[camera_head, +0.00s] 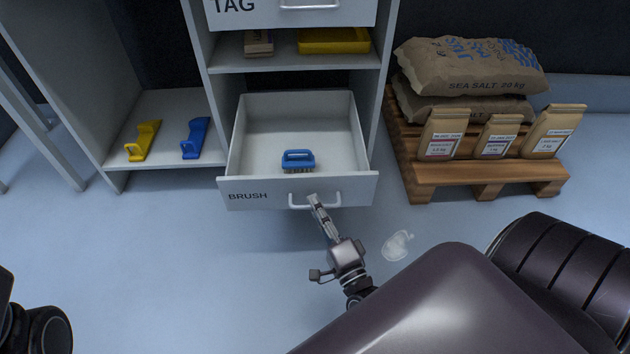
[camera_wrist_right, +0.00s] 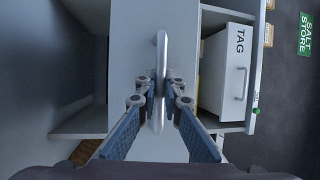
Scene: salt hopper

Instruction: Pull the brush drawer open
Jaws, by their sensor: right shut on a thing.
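The brush drawer (camera_head: 247,199), white with the label BRUSH, stands pulled out of the cabinet. A blue brush (camera_head: 298,160) lies inside it on the drawer floor. My right gripper (camera_head: 313,201) is at the drawer's bar handle (camera_head: 331,204). In the right wrist view the handle (camera_wrist_right: 161,60) runs between the two fingers of my right gripper (camera_wrist_right: 160,103), which is shut on it. The fingers hide part of the handle. My left gripper is not clearly in view; only a dark part of my body shows at the lower left.
The TAG drawer (camera_head: 290,14) is above, also shown in the right wrist view (camera_wrist_right: 222,75). A yellow tray (camera_head: 334,41) sits on the shelf between. Yellow (camera_head: 142,141) and blue (camera_head: 195,138) tools lie at left. A pallet (camera_head: 470,172) with salt sacks (camera_head: 470,66) stands right. A clear spill (camera_head: 397,245) marks the floor.

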